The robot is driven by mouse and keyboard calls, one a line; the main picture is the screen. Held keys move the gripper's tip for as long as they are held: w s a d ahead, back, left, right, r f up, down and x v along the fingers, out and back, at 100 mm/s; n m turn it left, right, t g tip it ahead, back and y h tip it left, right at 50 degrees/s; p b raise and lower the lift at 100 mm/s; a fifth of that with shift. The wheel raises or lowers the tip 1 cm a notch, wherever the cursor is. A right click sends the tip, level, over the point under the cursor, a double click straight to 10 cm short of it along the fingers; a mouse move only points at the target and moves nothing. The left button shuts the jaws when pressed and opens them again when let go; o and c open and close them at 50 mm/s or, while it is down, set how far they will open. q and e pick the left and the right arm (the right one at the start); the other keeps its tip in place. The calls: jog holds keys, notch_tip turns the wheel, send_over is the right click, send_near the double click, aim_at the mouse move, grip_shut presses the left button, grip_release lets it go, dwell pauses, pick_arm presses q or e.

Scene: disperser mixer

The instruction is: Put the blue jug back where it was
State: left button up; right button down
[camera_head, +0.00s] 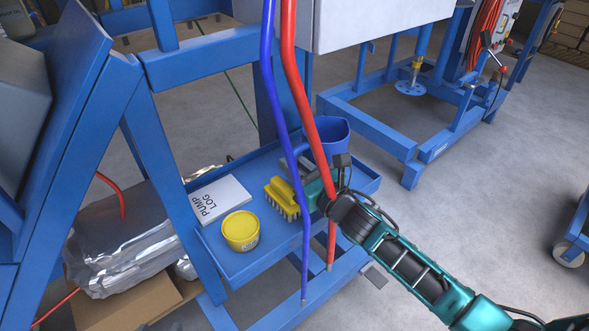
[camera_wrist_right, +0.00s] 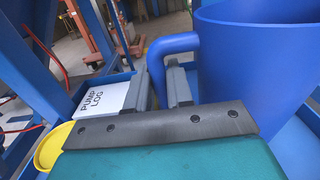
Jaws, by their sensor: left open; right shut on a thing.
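The blue jug (camera_head: 331,132) is upright at the far right end of the blue tray shelf (camera_head: 262,258). My right gripper (camera_head: 301,172) comes in from the lower right and is shut on the jug's handle. In the right wrist view the jug (camera_wrist_right: 255,65) fills the right side, and its handle (camera_wrist_right: 172,43) runs down between the gripper fingers (camera_wrist_right: 164,84). The jug's base is hidden, so I cannot tell whether it touches the shelf. My left gripper is not clearly in view.
A yellow brush (camera_head: 281,197), a yellow tub (camera_head: 240,230) and a white PUMP LOG book (camera_head: 213,199) lie on the shelf. A blue hose (camera_head: 270,85) and a red hose (camera_head: 305,78) hang in front of it. A blue frame post (camera_head: 170,190) stands at the left.

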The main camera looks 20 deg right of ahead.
jog(key=shift+f+b, duration=0.3)
jog(key=shift+f, duration=0.15)
jog(key=c, duration=1)
grip_release()
